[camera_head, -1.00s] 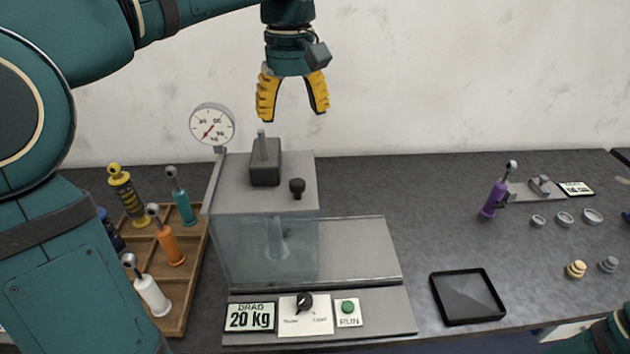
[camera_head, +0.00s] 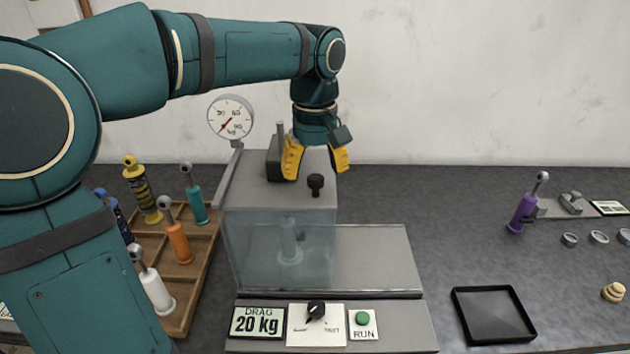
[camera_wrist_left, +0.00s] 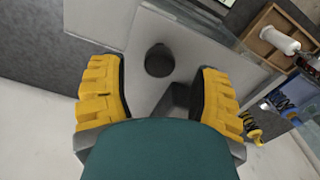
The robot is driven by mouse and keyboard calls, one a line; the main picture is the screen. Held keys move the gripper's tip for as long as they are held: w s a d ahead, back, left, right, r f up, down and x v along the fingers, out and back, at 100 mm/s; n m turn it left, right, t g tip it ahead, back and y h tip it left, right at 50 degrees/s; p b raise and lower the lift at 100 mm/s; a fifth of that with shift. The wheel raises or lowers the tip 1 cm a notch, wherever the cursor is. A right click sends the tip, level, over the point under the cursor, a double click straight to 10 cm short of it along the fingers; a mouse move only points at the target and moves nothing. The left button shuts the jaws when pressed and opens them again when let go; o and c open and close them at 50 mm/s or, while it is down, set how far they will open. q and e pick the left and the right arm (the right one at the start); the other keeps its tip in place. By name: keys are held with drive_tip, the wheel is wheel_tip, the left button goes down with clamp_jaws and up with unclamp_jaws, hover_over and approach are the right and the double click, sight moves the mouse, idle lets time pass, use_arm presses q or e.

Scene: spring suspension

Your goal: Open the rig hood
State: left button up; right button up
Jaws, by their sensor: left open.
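The rig hood (camera_head: 262,195) is a box with a grey top and clear walls, and it is down over the rig. A black knob (camera_head: 315,184) stands on its top at the right; it also shows in the left wrist view (camera_wrist_left: 159,61), between and beyond the fingers. My left gripper (camera_head: 317,174) is open, pointing down with yellow fingers, above and behind the knob and apart from it. A pale post (camera_head: 290,243) shows through the clear wall. My right gripper is not in view.
A dark block with a rod (camera_head: 280,150) stands on the hood top beside my left finger. A gauge (camera_head: 231,117) rises at the left. A wooden tray (camera_head: 207,248) holds several shock absorbers. A black tray (camera_head: 494,315) lies to the right.

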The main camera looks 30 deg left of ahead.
use_arm(q)
drive_tip(key=shift+f, duration=1)
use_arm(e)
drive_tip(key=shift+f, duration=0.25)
use_arm(q)
clamp_jaws()
drive_tip(key=shift+w, duration=0.1)
